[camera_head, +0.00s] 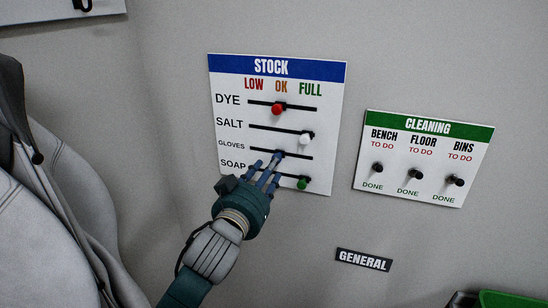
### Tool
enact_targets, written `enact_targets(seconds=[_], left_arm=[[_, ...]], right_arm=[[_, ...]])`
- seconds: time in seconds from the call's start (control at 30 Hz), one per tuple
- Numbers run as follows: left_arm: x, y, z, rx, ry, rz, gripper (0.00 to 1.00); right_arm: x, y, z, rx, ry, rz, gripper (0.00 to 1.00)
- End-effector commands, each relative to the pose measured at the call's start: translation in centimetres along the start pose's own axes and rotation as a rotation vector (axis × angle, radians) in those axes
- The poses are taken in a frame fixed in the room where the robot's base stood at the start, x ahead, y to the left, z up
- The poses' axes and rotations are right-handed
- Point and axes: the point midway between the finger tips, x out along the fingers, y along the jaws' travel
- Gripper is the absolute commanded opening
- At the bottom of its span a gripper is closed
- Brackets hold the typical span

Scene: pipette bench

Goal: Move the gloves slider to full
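The STOCK board (228,180) hangs on the wall with four horizontal slider tracks under the headings LOW, OK and FULL. The GLOVES track (300,157) is the third row. My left gripper (268,161) reaches up from below, with its bluish fingers over the GLOVES and SOAP rows. A bluish tip lies on the GLOVES track below OK. The gloves knob seems to be there, but I cannot separate it clearly from the fingers. Whether the fingers are closed on it is unclear. My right gripper is not in view.
The red DYE knob (277,109) is near OK. The white SALT knob (305,138) and green SOAP knob (302,183) are near FULL, the green one close to my fingers. A CLEANING board (372,195) with three switches hangs right. A GENERAL label (363,260) is below.

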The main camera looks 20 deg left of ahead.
Motion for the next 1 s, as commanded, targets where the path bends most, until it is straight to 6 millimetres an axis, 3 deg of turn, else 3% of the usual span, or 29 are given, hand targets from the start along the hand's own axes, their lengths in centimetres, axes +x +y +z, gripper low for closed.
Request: enact_targets(seconds=[0.1, 0.3, 0.6, 0.8, 1.0], left_arm=[[1.9, 0.0, -0.2, 0.0, -0.001, -0.001, 0.38], [3.5, 0.0, -0.1, 0.001, 0.0, 0.0, 0.38], [3.7, 0.0, 0.0, 0.0, 0.0, 0.001, 0.38], [3.7, 0.0, 0.0, 0.0, 0.0, 0.0, 0.0], [3.7, 0.0, -0.1, 0.0, 0.002, 0.001, 0.0]], right_arm=[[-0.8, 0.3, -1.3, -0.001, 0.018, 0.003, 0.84], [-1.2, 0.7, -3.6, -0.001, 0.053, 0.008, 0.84], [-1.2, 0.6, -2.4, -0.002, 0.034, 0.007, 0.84], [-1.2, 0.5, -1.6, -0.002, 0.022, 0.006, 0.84], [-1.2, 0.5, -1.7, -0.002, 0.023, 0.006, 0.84]])
